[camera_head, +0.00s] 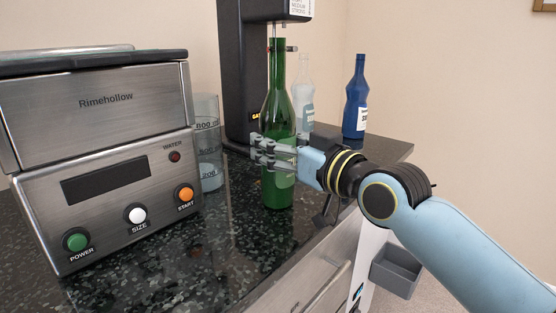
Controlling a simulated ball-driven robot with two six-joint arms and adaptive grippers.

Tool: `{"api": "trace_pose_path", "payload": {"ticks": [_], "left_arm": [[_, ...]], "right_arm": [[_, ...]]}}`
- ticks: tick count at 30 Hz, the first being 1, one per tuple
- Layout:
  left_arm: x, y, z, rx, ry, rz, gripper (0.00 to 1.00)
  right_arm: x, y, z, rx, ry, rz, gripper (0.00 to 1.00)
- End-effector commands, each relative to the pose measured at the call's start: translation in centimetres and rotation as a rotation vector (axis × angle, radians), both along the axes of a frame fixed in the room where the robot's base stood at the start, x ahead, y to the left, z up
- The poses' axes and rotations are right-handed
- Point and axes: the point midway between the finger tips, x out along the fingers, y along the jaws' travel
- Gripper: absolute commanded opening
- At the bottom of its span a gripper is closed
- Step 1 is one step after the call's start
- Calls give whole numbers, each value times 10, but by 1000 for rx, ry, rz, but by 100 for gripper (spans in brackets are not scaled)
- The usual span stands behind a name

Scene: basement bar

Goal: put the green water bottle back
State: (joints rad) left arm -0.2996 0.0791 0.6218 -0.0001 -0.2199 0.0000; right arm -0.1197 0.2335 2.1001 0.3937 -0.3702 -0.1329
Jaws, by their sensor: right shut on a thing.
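A green bottle (279,105) with a long neck stands upright near the front edge of the dark speckled counter (180,255). My right gripper (268,153) comes in from the right and is shut around the lower middle of the bottle; its fingers hide part of the label. The bottle's base looks to be at the counter surface, but I cannot tell whether it touches. My left gripper is not in view.
A steel Rimehollow machine (110,140) fills the left. A clear measuring cup (208,140), a black dispenser (240,70), a clear bottle (303,90) and a blue bottle (355,98) stand behind. A grey bin (396,270) hangs below the counter at right.

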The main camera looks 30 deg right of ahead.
Motion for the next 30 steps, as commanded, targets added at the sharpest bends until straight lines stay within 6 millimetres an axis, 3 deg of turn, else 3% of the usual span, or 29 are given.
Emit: {"api": "trace_pose_path", "payload": {"ticks": [12,13,15,18,30], "left_arm": [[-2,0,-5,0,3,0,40],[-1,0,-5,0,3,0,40],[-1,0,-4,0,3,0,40],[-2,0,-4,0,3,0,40],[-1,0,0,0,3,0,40]], "right_arm": [[0,0,-3,0,-7,0,0],[0,0,-5,0,-2,0,60],[0,0,-4,0,-2,0,69],[0,0,-4,0,-2,0,82],[-7,-2,-2,-2,2,-1,82]]}}
